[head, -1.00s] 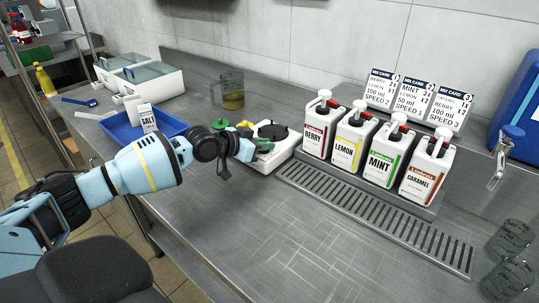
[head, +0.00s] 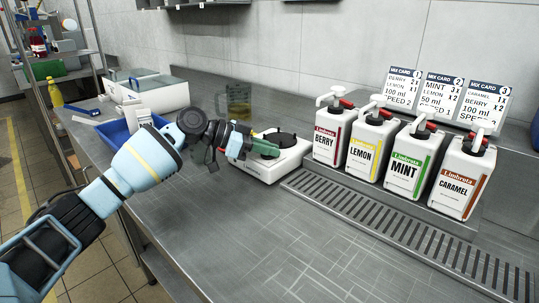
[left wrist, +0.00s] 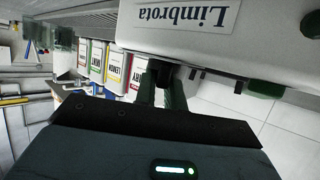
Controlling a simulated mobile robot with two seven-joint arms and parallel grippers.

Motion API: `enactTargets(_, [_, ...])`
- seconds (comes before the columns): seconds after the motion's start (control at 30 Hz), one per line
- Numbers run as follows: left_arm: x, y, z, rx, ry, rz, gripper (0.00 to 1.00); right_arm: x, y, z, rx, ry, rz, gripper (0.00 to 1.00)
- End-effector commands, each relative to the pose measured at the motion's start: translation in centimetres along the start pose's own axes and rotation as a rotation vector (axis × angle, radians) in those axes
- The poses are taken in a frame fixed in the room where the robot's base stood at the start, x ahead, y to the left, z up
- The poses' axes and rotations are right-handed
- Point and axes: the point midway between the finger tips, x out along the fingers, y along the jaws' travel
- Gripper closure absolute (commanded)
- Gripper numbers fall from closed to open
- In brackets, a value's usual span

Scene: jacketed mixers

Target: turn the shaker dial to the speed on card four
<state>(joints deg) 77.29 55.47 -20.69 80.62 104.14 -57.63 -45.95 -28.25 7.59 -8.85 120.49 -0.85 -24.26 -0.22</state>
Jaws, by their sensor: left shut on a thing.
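The white shaker (head: 285,166) with a black round top stands on the steel counter. My left gripper (head: 240,145) is at its near left side. In the left wrist view the shaker's face (left wrist: 170,35) fills the top, with an upside-down Limbrota label. There the left gripper's dark green fingers (left wrist: 160,92) are shut on a dark dial (left wrist: 160,70) on that face. The dial's setting is hidden. Mix card 1 (head: 402,88), mix card 2 (head: 441,95) and mix card 3 (head: 486,104) stand behind the bottles. No card four shows. My right gripper is out of view.
Several syrup bottles, from berry (head: 327,146) to caramel (head: 462,178), stand right of the shaker behind a slotted drain (head: 400,232). A glass jug (head: 238,101) stands behind the shaker. A blue tray (head: 113,132) is at left. The front counter is clear.

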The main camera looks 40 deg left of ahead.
Motion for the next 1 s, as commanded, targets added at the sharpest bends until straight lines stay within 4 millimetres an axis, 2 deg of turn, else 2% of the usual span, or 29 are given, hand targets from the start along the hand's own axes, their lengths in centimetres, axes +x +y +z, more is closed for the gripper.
enactTargets(0.3, [0.0,0.0,0.0,0.031,-0.001,0.077,1.0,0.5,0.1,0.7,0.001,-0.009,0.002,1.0])
enactTargets(0.77, [0.0,0.0,0.0,0.036,-0.003,0.088,1.0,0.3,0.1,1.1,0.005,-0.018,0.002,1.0])
enactTargets(0.8, [0.0,0.0,0.1,0.036,-0.003,0.088,0.88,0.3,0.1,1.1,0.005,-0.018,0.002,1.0])
enactTargets(0.97, [0.0,0.0,0.1,0.036,-0.003,0.088,0.67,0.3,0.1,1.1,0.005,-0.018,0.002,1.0])
enactTargets(1.0, [0.0,0.0,0.1,0.036,-0.003,0.088,0.67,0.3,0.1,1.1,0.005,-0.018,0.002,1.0])
